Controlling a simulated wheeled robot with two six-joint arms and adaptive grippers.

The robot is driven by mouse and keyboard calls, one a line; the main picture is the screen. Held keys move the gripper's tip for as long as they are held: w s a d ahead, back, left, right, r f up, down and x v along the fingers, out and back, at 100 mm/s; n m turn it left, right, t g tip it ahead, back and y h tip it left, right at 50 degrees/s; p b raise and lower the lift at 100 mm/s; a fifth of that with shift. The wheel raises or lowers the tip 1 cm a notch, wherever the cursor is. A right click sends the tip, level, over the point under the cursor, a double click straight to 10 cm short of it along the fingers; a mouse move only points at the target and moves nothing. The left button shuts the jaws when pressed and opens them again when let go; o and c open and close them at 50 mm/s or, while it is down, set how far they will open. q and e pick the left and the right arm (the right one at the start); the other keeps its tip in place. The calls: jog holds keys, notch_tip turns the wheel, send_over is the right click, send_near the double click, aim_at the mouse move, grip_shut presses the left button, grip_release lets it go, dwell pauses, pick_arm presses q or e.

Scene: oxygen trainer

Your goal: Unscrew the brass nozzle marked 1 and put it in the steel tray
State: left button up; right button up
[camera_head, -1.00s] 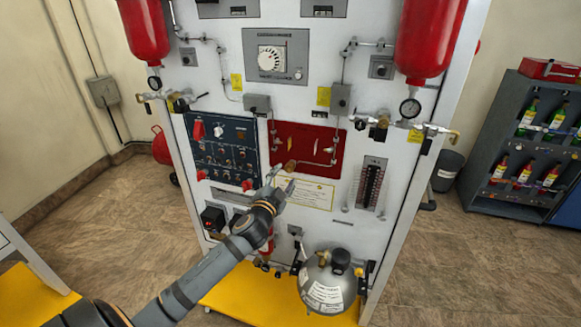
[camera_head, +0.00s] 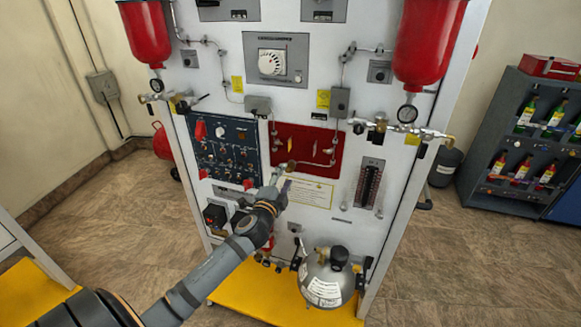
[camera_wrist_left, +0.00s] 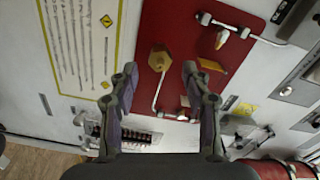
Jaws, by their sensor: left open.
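A brass hex nozzle (camera_wrist_left: 158,60) sticks out from the red panel (camera_wrist_left: 183,18) in the left wrist view. In the head view the brass nozzle (camera_head: 290,165) is small, at the lower left of the red panel (camera_head: 328,139). Its number cannot be read. My left gripper (camera_head: 282,178) is open in front of the panel's lower left. In the wrist view the left gripper (camera_wrist_left: 160,72) has its two fingers on either side of the nozzle's line, apart from it and empty. I see no steel tray. My right gripper is not in view.
Another brass fitting (camera_wrist_left: 221,38) sits on a thin pipe near the nozzle. A blue switch panel (camera_head: 222,148) is left of the red panel. A grey round tank (camera_head: 327,280) stands low on the yellow base (camera_head: 255,302). A bottle rack (camera_head: 535,140) stands at the right.

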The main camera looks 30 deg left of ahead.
pick_arm(q)
jog(key=shift+r+m+p, duration=0.2)
jog(key=shift+m+p, duration=0.6)
jog(key=shift+m, duration=0.4)
jog(key=shift+f+m, duration=0.15)
jog(key=shift+m, duration=0.25)
jog(key=shift+m+p, duration=0.8)
jog(key=shift+m, duration=0.7)
